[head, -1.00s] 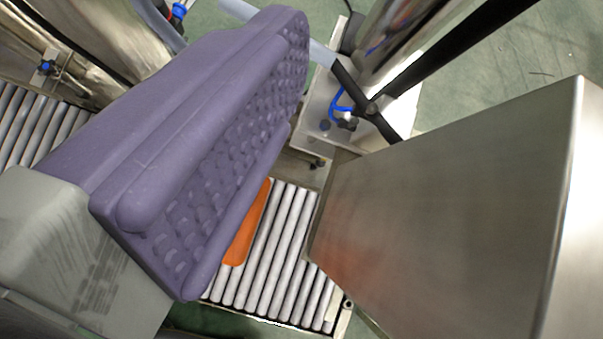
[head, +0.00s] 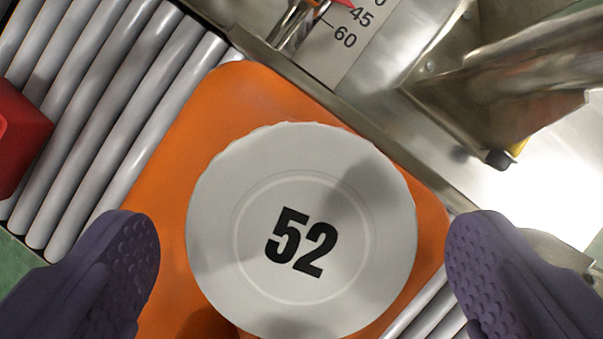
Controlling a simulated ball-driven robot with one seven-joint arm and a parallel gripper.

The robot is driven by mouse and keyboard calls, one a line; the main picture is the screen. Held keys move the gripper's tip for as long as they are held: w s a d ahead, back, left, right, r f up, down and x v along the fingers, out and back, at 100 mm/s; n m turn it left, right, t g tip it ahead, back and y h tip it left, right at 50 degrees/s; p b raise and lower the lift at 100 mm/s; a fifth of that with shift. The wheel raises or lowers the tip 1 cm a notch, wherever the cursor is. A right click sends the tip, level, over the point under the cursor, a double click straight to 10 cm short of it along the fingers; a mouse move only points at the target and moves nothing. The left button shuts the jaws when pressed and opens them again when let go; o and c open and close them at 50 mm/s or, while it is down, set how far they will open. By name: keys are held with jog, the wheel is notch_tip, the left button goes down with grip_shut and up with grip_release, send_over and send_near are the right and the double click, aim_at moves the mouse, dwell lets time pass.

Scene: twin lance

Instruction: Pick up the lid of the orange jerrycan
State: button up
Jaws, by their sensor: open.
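The white round lid (head: 335,215) with a black "52" sits on top of the orange jerrycan (head: 235,95). It fills the middle of the head view. My gripper (head: 302,265) is open, with one purple dimpled finger at the lower left and the other at the lower right. The lid lies between and a little ahead of the fingers, and I see a gap on each side. Neither finger appears to touch it. The lower part of the jerrycan is hidden beneath the lid and out of frame.
The jerrycan stands on a roller conveyor (head: 110,95). A red object (head: 18,140) sits on the rollers at the left. A metal rail with a printed scale (head: 335,50) runs behind the jerrycan. Steel machine parts (head: 500,85) stand at the upper right.

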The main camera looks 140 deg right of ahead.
jog(key=shift+w+a+f, duration=0.15)
jog(key=shift+w+f, duration=0.05)
jog(key=shift+f, duration=0.25)
jog(key=shift+r, duration=0.1)
jog(key=shift+c, duration=0.5)
